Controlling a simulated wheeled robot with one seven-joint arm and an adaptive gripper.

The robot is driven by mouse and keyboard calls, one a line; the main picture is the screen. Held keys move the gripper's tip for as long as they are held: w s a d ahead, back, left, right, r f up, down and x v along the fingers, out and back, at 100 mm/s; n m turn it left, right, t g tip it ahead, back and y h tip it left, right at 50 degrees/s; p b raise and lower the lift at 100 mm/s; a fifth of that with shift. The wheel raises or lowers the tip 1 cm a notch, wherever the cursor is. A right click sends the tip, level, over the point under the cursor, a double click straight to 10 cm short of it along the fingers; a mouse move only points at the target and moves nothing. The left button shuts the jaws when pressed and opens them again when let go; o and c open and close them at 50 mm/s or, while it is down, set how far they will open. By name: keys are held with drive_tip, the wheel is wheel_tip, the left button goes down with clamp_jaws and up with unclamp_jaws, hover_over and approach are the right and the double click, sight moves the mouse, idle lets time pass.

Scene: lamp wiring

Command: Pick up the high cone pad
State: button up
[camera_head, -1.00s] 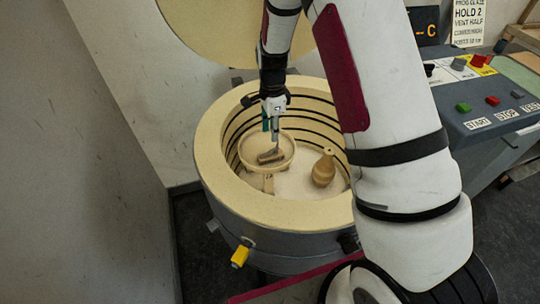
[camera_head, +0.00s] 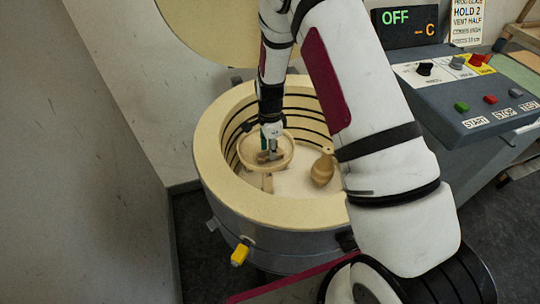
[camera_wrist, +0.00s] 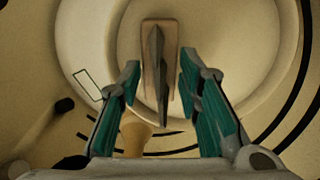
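The high cone pad (camera_wrist: 160,80) is a small tan slab with dark grey pointed cones on it. It lies on a round raised shelf (camera_head: 282,162) inside the open kiln (camera_head: 222,202). In the wrist view the pad sits between and just beyond the two teal-lined fingers of my gripper (camera_wrist: 158,78), with gaps visible on both sides. The gripper is open and points down over the shelf. In the head view my gripper (camera_head: 268,152) partly hides the pad.
A brown vase (camera_head: 322,170) stands right of the shelf on the kiln floor. The kiln wall, with dark coil grooves, surrounds the gripper closely. A control panel (camera_head: 480,95) with buttons is at the right, below a display (camera_head: 405,24) reading OFF.

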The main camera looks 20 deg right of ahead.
clamp_jaws()
drive_tip(key=shift+r, duration=0.1)
